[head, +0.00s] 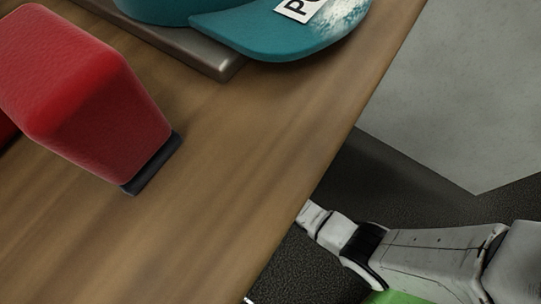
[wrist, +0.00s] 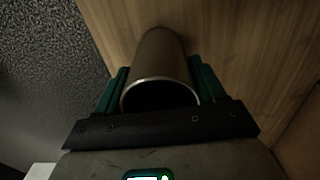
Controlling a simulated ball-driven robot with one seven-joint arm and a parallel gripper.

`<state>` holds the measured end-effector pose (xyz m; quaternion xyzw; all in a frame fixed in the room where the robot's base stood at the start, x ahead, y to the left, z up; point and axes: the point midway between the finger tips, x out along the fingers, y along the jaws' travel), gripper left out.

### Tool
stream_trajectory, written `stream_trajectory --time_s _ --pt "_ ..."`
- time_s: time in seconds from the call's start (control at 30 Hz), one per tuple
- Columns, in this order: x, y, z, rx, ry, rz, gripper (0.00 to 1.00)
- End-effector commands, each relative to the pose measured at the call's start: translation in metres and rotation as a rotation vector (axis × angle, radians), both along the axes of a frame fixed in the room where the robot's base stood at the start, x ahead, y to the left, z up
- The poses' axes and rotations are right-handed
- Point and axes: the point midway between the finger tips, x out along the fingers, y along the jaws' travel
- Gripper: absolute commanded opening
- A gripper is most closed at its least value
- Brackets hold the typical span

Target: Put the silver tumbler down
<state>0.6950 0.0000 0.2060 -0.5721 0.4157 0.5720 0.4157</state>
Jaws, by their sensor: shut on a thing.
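The silver tumbler (wrist: 161,57) is in the wrist view, between the two teal fingers of my gripper (wrist: 158,84). Its bright rim and dark open mouth face the camera, and its body runs away toward the wood. My gripper is shut on the tumbler, one finger on each side. The far end of the tumbler is hidden, so I cannot tell whether it touches the wood. The head view does not show the tumbler.
The wooden table (head: 225,175) has a clear stretch along its right edge. A red padded object (head: 85,95) with a dark end lies at left. A teal cap (head: 265,28) rests at the back on a grey-brown slab (head: 190,50). Dark floor (head: 420,170) lies beyond the edge.

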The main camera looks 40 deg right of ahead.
Motion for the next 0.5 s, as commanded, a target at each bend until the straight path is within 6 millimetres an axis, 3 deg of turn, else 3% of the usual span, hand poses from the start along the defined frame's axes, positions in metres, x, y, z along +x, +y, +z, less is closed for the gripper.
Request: stream_trajectory --time_s 0.03,0.07,0.3,0.5 --pt "0.0003 0.0000 -0.0024 0.000 0.000 0.000 0.32" --pt "0.0001 0.0000 -0.0014 0.000 0.000 0.000 0.72" --pt "-0.0001 0.0000 -0.0013 0.000 0.000 0.000 0.95" --pt "-0.0001 0.0000 -0.0011 0.000 0.000 0.000 0.95"
